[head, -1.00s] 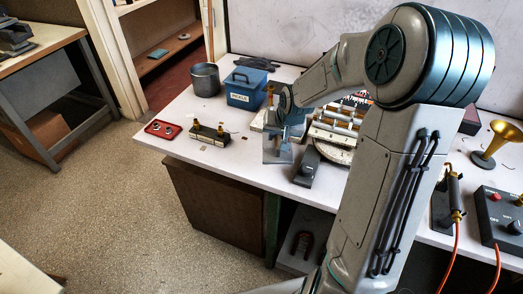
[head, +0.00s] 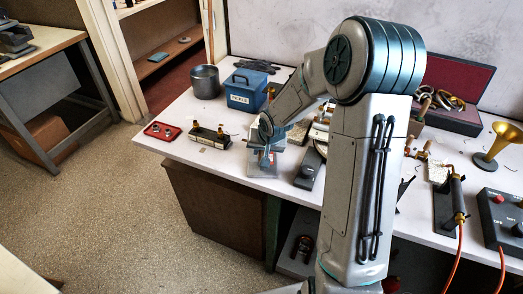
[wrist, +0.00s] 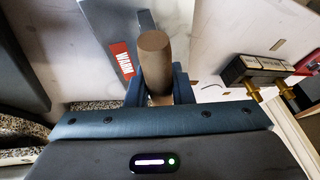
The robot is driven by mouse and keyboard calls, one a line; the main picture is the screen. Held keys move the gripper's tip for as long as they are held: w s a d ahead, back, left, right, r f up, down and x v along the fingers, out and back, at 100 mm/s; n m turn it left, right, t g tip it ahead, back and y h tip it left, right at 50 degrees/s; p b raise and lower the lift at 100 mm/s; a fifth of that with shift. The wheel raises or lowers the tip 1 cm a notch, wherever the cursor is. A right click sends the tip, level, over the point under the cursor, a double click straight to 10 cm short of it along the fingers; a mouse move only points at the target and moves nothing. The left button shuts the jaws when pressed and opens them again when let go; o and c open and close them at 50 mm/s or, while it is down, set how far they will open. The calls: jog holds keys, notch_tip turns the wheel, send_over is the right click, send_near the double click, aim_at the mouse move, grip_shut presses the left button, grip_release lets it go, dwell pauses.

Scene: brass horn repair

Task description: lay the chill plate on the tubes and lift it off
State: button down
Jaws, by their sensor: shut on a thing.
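My gripper (wrist: 155,90) is shut on an upright brown, rounded handle (wrist: 153,55) in the wrist view. A flat grey plate (wrist: 105,18) shows beyond the handle, with a red label reading WARM (wrist: 122,60) beside it. How the handle joins the plate is hidden by the handle and fingers. In the head view my gripper (head: 266,150) is low over the front edge of the bench, at a grey plate-like piece (head: 262,166). The tubes (head: 322,122) on their round stand are mostly hidden behind my arm.
To the left are a black block with brass fittings (head: 210,137), a red tray (head: 162,131), a blue PICKLE box (head: 245,92) and a metal pot (head: 205,82). A brass horn bell (head: 497,142) stands far right.

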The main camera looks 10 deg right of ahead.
jog(key=c, duration=1.3)
grip_release()
jog(key=p+v, duration=0.3)
jog(key=v, duration=0.8)
jog(key=s+r+n, duration=0.1)
jog(key=s+r, duration=0.2)
jog(key=s, duration=0.5)
jog(key=s+r+n+g, duration=0.1)
jog(key=s+r, duration=0.2)
jog(key=s, duration=0.4)
jog(key=s+a+r+n+h, duration=0.1)
jog(key=s+r, duration=0.2)
jog(key=s, duration=0.5)
jog(key=shift+s+r+g, duration=0.25)
jog(key=shift+s+g, duration=0.05)
jog(key=shift+g, duration=0.1)
